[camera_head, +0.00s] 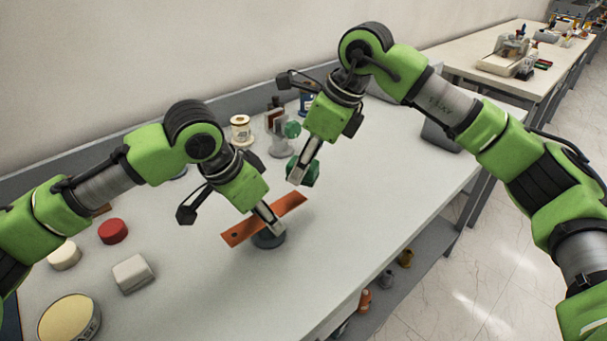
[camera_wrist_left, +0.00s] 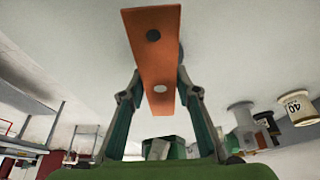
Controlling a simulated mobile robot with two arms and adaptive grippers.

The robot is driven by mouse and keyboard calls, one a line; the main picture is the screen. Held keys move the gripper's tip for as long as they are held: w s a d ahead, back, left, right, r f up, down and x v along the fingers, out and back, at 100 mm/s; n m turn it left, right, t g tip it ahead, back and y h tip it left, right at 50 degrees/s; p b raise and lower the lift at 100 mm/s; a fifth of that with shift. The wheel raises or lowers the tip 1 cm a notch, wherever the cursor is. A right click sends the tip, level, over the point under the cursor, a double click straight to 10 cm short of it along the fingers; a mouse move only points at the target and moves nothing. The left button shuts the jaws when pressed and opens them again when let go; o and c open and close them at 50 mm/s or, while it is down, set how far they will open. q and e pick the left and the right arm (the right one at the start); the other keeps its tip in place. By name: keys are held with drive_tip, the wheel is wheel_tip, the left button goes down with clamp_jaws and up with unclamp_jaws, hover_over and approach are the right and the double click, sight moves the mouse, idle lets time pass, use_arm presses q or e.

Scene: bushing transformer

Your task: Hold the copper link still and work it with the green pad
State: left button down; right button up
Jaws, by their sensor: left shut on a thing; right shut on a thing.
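The copper link (camera_head: 240,233) is a flat orange-brown strip with holes, lying across a dark round stand (camera_head: 268,240) in the head view. My left gripper (camera_head: 272,222) is shut on the link near its middle; in the left wrist view the link (camera_wrist_left: 154,60) runs between the two fingers (camera_wrist_left: 160,85). The green pad (camera_head: 312,174) is at my right gripper (camera_head: 298,174), which is shut on it, just above and behind the link's far right end. The pad looks apart from the link, though the gap is hard to judge. The fingers hide part of both.
On the left of the bench are a red round tin (camera_head: 113,231), a white block (camera_head: 133,273) and a large yellow-topped round tin (camera_head: 69,318). A labelled spool (camera_head: 240,129) and bottles (camera_head: 275,112) stand at the back. The bench right of the link is clear.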

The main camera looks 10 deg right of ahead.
drive_tip(key=shift+r, duration=0.95)
drive_tip(key=shift+r, duration=1.5)
use_arm(q)
drive_tip(key=c, duration=1.5)
unclamp_jaws()
drive_tip(key=shift+o, duration=0.2)
